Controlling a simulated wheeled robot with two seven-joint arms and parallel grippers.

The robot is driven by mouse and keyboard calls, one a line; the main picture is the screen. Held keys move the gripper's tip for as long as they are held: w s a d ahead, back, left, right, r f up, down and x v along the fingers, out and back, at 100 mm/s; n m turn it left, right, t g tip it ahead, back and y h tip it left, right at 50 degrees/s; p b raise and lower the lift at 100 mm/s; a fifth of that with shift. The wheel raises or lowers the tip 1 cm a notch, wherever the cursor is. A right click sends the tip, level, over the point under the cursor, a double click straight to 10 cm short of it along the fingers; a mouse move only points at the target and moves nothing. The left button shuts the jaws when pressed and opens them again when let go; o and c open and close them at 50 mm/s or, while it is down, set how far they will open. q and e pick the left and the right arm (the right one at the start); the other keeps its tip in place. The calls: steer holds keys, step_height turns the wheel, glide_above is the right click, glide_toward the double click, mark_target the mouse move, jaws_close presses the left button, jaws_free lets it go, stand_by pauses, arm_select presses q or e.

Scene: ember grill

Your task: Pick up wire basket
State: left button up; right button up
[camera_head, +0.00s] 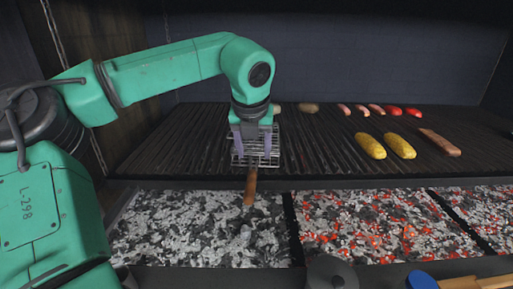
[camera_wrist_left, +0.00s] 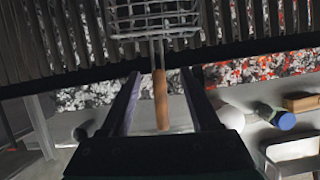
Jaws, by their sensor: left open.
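The wire basket (camera_head: 263,158) lies on the left part of the grill grate, with its wooden handle (camera_head: 250,186) pointing toward me over the front edge, above the grey coals. My left gripper (camera_head: 252,136) is over the basket in the head view, fingers pointing down and partly hiding it. In the left wrist view the basket's wire frame (camera_wrist_left: 155,15) is at the top. Its brown handle (camera_wrist_left: 160,98) shows between the two open fingers of my left gripper (camera_wrist_left: 160,85), with space on both sides. My right gripper is not in view.
Potatoes or similar food (camera_head: 308,107), sausages (camera_head: 376,110), red items (camera_head: 404,112), corn (camera_head: 385,146) and another piece of food (camera_head: 440,142) lie on the grate (camera_head: 200,150). Glowing coals (camera_head: 380,225) fill the middle tray. A dark round lid (camera_head: 331,272) and blue-capped object (camera_head: 421,280) stand in front.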

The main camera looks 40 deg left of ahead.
mark_target(254, 166)
arm_select(q)
steer(key=x, duration=0.2)
steer(key=p+x, duration=0.1)
steer(key=x, duration=0.1)
steer(key=p+x, duration=0.1)
steer(key=x, duration=0.1)
steer(key=shift+w+a+f, duration=0.15)
steer(key=shift+a+f, duration=0.15)
steer(key=shift+a, duration=0.1)
steer(key=shift+a+f, duration=0.1)
steer(key=shift+f, duration=0.05)
steer(key=shift+w, duration=0.1)
jaws_close()
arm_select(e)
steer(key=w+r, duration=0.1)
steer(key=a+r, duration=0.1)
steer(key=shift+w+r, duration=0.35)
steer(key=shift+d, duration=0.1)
